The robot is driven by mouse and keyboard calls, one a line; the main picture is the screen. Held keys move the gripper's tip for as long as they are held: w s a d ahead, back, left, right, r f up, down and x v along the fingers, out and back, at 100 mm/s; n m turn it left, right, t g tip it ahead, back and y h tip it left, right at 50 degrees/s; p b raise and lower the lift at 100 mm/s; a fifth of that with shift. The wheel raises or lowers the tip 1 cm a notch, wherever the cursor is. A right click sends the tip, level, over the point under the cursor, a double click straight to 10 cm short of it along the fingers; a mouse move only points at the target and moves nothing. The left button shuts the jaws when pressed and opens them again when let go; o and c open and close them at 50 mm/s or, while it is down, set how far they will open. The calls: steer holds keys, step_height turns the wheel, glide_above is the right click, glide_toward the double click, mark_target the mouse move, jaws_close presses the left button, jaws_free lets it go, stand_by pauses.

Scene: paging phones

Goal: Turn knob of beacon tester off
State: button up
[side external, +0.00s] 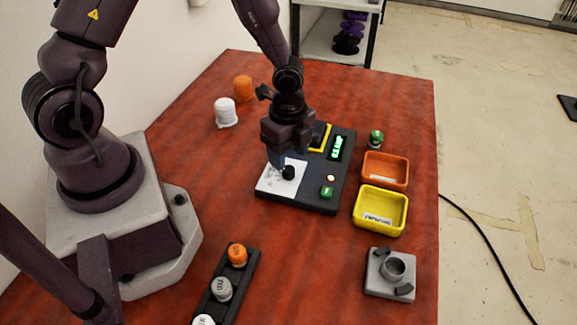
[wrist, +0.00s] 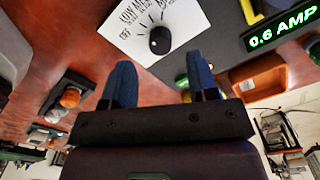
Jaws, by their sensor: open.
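The beacon tester (side external: 340,172) is a dark flat box on the red table, with a white label plate on its left part. Its round black knob (side external: 288,172) sits on that plate and also shows in the wrist view (wrist: 159,40). Printed settings, including OFF and LOW, ring the knob; I cannot tell clearly where it points. The green display (wrist: 283,29) reads 0.6 AMP. My gripper (wrist: 160,62) is open and empty, above the tester close to the knob. In the wrist view the knob lies just beyond the gap between the blue fingertips, apart from both.
An orange bin (side external: 385,170) and a yellow bin (side external: 380,209) stand right of the tester. A grey fixture (side external: 390,272) is at the front right. A black rack (side external: 228,288) holds several capped pieces. White (side external: 226,113) and orange (side external: 243,89) spools stand behind.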

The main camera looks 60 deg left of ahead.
mark_target(289, 169)
steer(key=shift+f, duration=2.35)
steer(key=c, duration=0.9)
